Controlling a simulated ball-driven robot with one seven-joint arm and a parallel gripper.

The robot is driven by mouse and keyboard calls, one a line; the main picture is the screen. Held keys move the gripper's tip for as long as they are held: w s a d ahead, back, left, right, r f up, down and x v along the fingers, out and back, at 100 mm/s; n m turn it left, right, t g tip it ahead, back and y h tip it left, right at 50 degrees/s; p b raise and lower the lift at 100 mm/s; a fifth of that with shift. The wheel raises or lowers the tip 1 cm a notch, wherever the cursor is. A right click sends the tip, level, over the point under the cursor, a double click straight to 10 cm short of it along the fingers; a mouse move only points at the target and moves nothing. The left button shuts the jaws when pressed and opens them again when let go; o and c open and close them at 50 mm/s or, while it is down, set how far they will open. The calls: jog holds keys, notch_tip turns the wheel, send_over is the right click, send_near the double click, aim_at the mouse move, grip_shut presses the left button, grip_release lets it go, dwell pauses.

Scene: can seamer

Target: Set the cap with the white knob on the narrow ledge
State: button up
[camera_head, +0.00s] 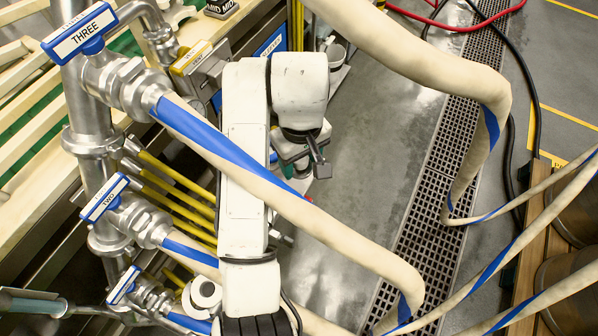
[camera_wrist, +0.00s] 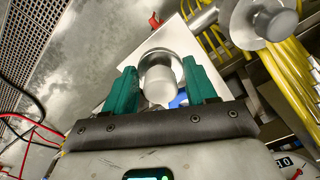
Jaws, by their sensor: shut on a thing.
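My gripper (camera_wrist: 160,86) has its two teal fingers closed on the white knob of a round metallic cap (camera_wrist: 158,62). In the wrist view the knob sits between the fingers and the cap's disc shows just beyond it. In the head view my gripper (camera_head: 300,160) hangs over the floor beside the machine; the cap is hidden there. A pale flat panel (camera_wrist: 190,38) shows behind the cap in the wrist view. I cannot tell whether it is the narrow ledge, or whether the cap touches it.
A second disc with a grey knob (camera_wrist: 270,22) is at the upper right of the wrist view. Thick beige hoses (camera_head: 290,205) cross in front of my arm. Valves and pipes (camera_head: 95,145) stand at left, by yellow bars (camera_head: 175,205). Grey floor (camera_head: 385,130) and a drain grate (camera_head: 440,190) lie right.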

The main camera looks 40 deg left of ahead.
aim_at(299, 166)
jog(key=shift+w+a+f+p, duration=0.25)
jog(key=shift+a+f+p, duration=0.05)
jog(key=shift+f, duration=0.1)
jog(key=shift+w+a+f, duration=0.3)
jog(key=shift+a+f, duration=0.15)
jog(key=shift+f, duration=1.7)
jog(key=shift+f, duration=0.1)
jog(key=o, duration=1.2)
notch_tip(299, 166, up, 12)
jog(key=p, duration=0.3)
jog(key=shift+p, duration=0.35)
